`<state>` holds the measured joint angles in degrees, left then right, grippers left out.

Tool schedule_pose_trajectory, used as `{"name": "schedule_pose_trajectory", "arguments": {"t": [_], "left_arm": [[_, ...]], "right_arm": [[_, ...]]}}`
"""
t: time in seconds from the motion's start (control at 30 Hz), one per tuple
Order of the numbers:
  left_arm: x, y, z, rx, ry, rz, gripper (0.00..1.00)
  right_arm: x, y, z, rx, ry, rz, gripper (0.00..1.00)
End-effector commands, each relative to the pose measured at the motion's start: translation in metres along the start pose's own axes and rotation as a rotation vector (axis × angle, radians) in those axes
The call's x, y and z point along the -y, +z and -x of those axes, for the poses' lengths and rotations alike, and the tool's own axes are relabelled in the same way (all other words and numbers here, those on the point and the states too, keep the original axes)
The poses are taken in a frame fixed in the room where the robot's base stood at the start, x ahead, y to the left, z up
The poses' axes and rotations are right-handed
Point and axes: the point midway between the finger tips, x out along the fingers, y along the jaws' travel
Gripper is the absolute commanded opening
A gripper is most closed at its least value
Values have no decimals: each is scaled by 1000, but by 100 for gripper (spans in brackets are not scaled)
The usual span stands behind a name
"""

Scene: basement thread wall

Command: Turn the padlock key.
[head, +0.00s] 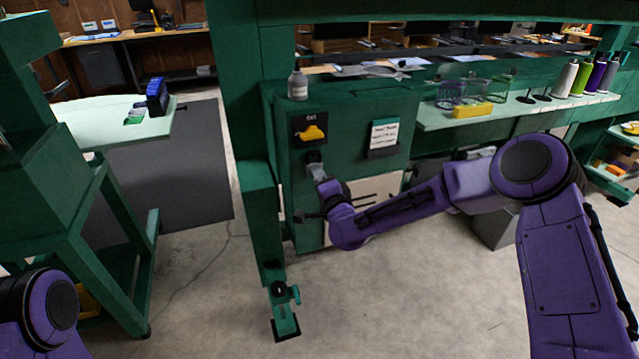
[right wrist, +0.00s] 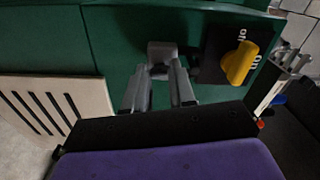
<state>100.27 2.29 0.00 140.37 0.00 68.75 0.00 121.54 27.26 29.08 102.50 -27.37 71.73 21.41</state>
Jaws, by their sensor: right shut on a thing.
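A dark grey padlock (head: 313,157) sits on the front of the green cabinet (head: 352,108), below a yellow rotary switch (head: 312,132). In the right wrist view the padlock (right wrist: 161,48) is a small grey block just beyond the fingertips, with the yellow switch (right wrist: 239,62) to its right. My right gripper (head: 316,167) reaches the cabinet front just under the padlock. Its two fingers (right wrist: 162,70) are shut on the padlock key at the padlock. The key itself is too small or hidden between the fingers to make out. My left gripper is out of view.
A white label (head: 384,134) is on the cabinet, right of the switch. A grey bottle (head: 298,85) stands on top. A slotted pale panel (right wrist: 50,104) lies left of the fingers in the wrist view. A green upright (head: 238,120) stands close left of the cabinet. The floor in front is open.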

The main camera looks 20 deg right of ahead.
Motion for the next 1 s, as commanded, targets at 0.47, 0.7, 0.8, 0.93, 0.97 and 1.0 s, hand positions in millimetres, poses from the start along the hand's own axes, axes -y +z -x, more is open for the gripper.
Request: {"name": "schedule_pose_trajectory", "arguments": {"t": [0.47, 0.7, 0.8, 0.93, 0.97, 1.0], "left_arm": [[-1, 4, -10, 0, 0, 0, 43], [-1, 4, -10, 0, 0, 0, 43], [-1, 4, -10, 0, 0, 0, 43], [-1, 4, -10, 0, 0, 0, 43], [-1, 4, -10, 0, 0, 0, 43], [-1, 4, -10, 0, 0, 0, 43]], "right_arm": [[-1, -1, 0, -3, 1, -145, 0], [0, -1, 0, -2, 1, -150, 0], [0, -1, 0, -2, 1, -149, 0], [0, -1, 0, -2, 1, -149, 44], [0, -1, 0, -2, 1, -149, 51], [0, -1, 0, -2, 1, -149, 51]]}}
